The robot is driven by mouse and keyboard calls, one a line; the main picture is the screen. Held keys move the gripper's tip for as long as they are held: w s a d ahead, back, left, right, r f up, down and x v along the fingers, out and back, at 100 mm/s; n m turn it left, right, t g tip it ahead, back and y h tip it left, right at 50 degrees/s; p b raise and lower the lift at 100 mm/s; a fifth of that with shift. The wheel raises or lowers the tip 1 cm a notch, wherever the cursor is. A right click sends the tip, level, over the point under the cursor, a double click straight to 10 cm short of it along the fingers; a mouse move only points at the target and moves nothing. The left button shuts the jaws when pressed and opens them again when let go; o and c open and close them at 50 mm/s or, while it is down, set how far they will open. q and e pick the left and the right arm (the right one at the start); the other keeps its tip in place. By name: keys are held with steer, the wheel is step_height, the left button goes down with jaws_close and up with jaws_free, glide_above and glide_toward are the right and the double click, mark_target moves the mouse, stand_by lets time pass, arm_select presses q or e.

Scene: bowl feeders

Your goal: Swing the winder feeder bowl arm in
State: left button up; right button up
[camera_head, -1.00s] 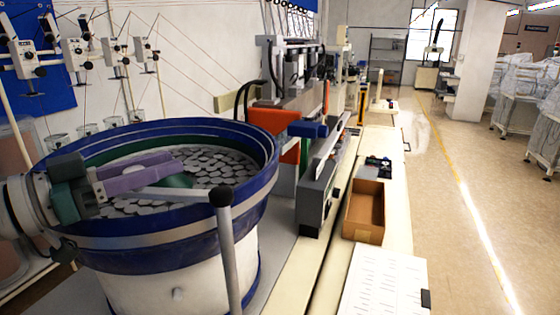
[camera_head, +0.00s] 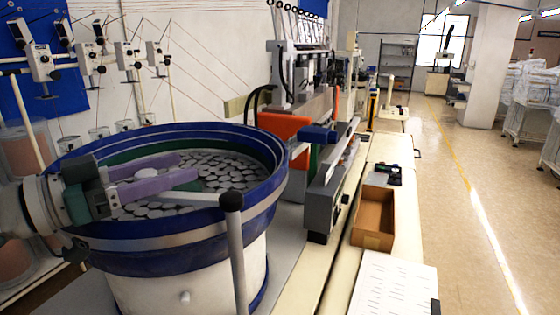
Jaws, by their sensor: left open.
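The blue-rimmed feeder bowl (camera_head: 180,262) stands at the left, filled with several pale flat discs. A grey bar (camera_head: 185,199) runs across the bowl's near rim to a black joint (camera_head: 230,201) on top of an upright grey post (camera_head: 238,255). My left gripper (camera_head: 188,167) reaches in from the left over the bowl, its two purple fingers apart and pointing right. The nearer finger lies close to the bar in the picture; I cannot tell whether they touch. My right gripper is out of view.
A winding machine with an orange panel (camera_head: 288,128) and a grey box (camera_head: 325,203) stands right of the bowl. A cardboard box (camera_head: 373,220) and a white sheet (camera_head: 395,285) lie on the bench.

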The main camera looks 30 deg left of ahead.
arm_select(q)
steer(key=shift+s+a+f, duration=0.1)
steer(key=shift+s+a, duration=0.05)
steer(key=shift+s, duration=0.35)
steer(key=v, duration=0.9)
steer(key=shift+b, duration=0.45)
